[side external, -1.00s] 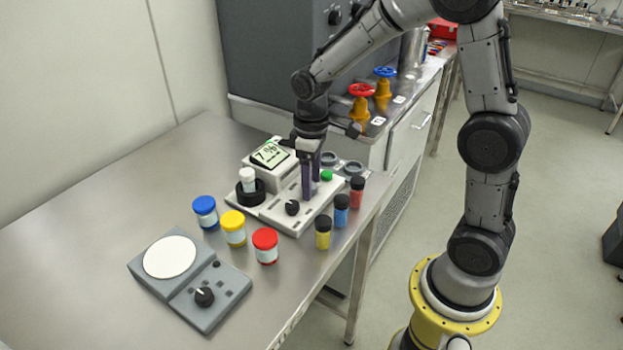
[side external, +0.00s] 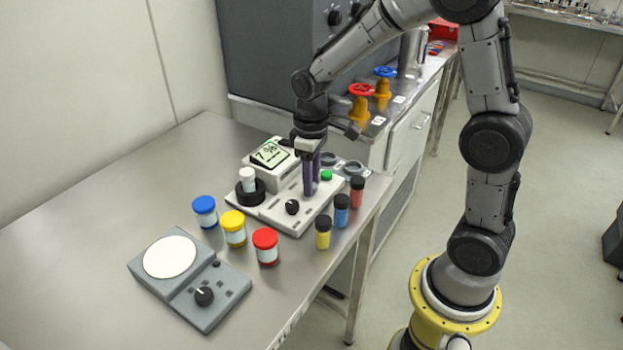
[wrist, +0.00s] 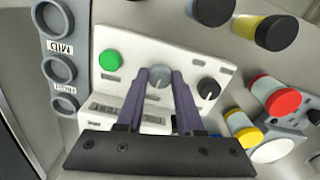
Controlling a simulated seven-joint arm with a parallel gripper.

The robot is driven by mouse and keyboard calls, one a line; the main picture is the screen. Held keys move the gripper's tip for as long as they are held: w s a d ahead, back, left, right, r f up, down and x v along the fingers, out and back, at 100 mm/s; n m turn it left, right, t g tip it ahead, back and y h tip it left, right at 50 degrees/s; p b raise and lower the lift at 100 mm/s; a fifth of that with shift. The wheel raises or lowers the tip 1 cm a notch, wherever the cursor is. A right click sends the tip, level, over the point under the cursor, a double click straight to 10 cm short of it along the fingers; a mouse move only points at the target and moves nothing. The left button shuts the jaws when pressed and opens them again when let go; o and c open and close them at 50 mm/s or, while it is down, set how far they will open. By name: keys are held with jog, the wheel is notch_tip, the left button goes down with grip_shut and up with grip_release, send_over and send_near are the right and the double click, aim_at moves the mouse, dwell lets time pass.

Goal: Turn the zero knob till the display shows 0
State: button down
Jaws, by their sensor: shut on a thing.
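The white instrument (side external: 273,207) stands on the steel table, with its display (side external: 270,153) at the back. The display reads something like "7 %"; the small marks are not clear. My gripper (side external: 311,190) points down at the panel, between the black knob (side external: 292,207) and the green button (side external: 326,175). In the wrist view my gripper (wrist: 160,77) has its fingers on either side of a grey knob (wrist: 158,83), shut on it. The black knob (wrist: 208,89) beside it is free. I cannot read a label naming the zero knob.
Blue, yellow and red lidded jars (side external: 234,228) stand to the left of the instrument, and small dark-capped vials (side external: 341,211) to its right. A grey stirrer-like device (side external: 190,278) lies in front. Grey ring holders (wrist: 58,68) border the panel.

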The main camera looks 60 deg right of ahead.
jog(key=m, duration=0.6)
jog(key=shift+r+m, duration=0.1)
jog(key=shift+m, duration=0.3)
jog(key=m, duration=0.6)
jog(key=shift+w, duration=0.1)
jog(key=c, duration=0.5)
grip_release()
jog(key=shift+c, duration=0.2)
notch_tip(320, 180, up, 14)
dwell(0.3)
